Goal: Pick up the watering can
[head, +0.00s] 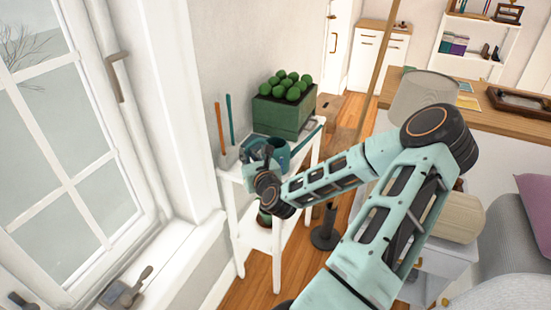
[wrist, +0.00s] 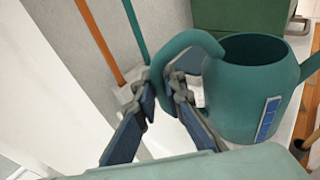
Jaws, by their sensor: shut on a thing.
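The teal watering can (wrist: 250,92) stands at the right in the wrist view, its open top facing up and a blue label on its side. Its curved handle (wrist: 190,42) arches left between the fingers of my gripper (wrist: 163,90). My gripper is shut on the handle. In the head view the can (head: 277,152) is on the white shelf stand (head: 231,174), partly hidden by my gripper (head: 258,160). I cannot tell whether the can's base touches the shelf.
A green planter (head: 284,114) with round plants stands just behind the can. An orange and a teal handled tool (head: 230,120) lean at the wall left of it. The window (head: 70,130) is at the left. A lampshade (head: 424,95) stands behind my arm.

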